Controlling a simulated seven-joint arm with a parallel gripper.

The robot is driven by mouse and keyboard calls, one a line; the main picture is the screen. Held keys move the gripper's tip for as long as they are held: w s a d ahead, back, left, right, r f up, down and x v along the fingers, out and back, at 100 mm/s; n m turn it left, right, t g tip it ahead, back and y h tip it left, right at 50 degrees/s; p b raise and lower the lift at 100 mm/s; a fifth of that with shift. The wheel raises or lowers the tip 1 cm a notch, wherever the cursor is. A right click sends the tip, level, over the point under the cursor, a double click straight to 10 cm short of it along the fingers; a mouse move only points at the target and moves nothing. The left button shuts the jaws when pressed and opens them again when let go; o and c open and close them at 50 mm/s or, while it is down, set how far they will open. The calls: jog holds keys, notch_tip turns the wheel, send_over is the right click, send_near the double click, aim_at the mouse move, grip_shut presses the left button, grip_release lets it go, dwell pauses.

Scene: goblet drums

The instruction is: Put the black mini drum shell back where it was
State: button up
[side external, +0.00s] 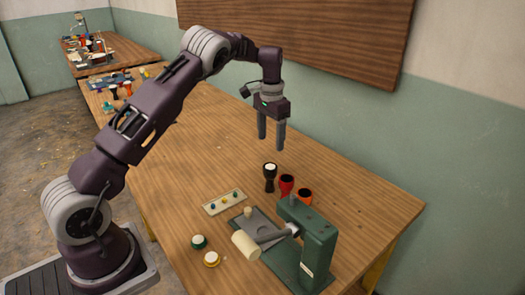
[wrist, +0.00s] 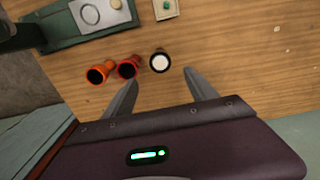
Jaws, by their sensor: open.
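The black mini drum shell (side external: 270,184) stands upright on the wooden table, with a white top. It also shows in the wrist view (wrist: 160,63), seen from above, just ahead of the gap between my fingers. A red shell (side external: 286,186) and an orange shell (side external: 304,197) stand beside it in a row, both with dark open tops; they also show in the wrist view as red (wrist: 127,68) and orange (wrist: 99,73). My gripper (side external: 271,142) is open and empty, above the table and apart from the black shell.
A green press (side external: 319,240) with a lever and cream roller stands near the shells. A pale tray (side external: 212,209) with small coloured pieces lies left of it. Green-ringed (side external: 199,241) and yellow-ringed (side external: 212,259) drum pieces lie in front.

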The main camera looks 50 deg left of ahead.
jog(key=s+d+r+n+t, duration=0.1)
jog(key=s+d+r, duration=0.55)
jog(key=r, duration=0.25)
jog(key=s+d+r+t, duration=0.2)
jog(key=s+d+r, duration=0.4)
jog(key=r, duration=0.4)
jog(key=s+d+f+t, duration=0.1)
jog(key=s+d, duration=0.2)
jog(key=s, duration=0.9)
jog(key=s+d+f+m+t, duration=0.1)
jog(key=s+d, duration=0.2)
jog(key=s, duration=0.9)
jog(key=shift+d+f+t, duration=0.2)
jog(key=shift+f+t, duration=0.1)
jog(key=shift+f, duration=0.05)
jog(key=shift+w, duration=0.1)
